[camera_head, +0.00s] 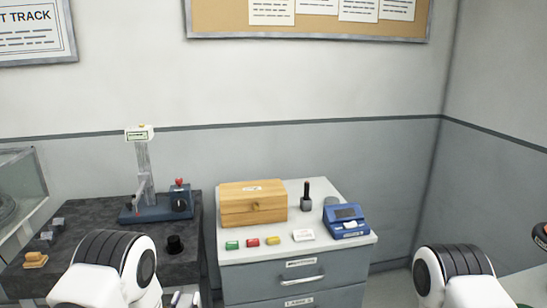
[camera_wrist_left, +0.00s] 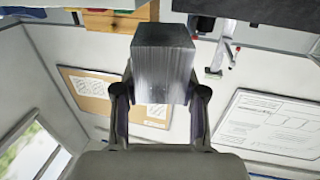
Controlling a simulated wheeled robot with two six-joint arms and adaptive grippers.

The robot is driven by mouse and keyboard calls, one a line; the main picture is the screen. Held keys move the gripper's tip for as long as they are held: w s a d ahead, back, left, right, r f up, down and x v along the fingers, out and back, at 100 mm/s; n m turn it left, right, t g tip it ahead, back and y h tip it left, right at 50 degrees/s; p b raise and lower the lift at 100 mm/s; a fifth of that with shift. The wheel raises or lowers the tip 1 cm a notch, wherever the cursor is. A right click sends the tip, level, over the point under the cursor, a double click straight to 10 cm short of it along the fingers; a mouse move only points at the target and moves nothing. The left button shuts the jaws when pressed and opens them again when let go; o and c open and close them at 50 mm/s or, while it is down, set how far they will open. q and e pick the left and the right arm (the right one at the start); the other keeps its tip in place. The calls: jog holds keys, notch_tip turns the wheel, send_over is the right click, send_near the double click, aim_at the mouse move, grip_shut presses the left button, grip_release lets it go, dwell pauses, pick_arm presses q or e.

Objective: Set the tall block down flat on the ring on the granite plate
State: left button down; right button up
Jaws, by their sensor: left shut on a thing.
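The tall block (camera_wrist_left: 163,65) is a grey brushed-metal block. My left gripper (camera_wrist_left: 160,94) is shut on it, with one finger on each side in the left wrist view. The block is clear of any surface in that view. The granite plate (camera_head: 105,224) is the dark speckled top at the left in the head view. A small black round piece (camera_head: 174,244) stands near its right edge. I cannot make out the ring; my left arm covers part of the plate. My right gripper is out of frame.
A blue-based stand (camera_head: 155,208) with a column is at the back of the plate. Small blocks (camera_head: 48,238) and a wooden piece (camera_head: 35,260) lie at its left. The drawer cabinet (camera_head: 292,277) beside it carries a wooden box (camera_head: 253,205) and a blue device (camera_head: 345,222).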

pick_arm(q)
jog(key=shift+s+d, duration=1.7)
jog(key=shift+s, duration=0.5)
jog(key=w+a, duration=0.2)
jog(key=w, duration=0.1)
jog(key=shift+w+a+f, duration=0.1)
jog(key=shift+w, duration=0.05)
jog(key=w+a+r+n+y, duration=0.1)
jog(key=w+a+r+y, duration=0.1)
jog(key=a, duration=0.6)
jog(key=w+a+r+n+y, duration=0.1)
jog(key=w+a+r+y, duration=0.1)
jog(key=a+r, duration=0.3)
jog(key=w+a, duration=0.1)
jog(key=a, duration=0.2)
jog(key=shift+w+a+r+n, duration=0.3)
jog(key=shift+w+r, duration=0.1)
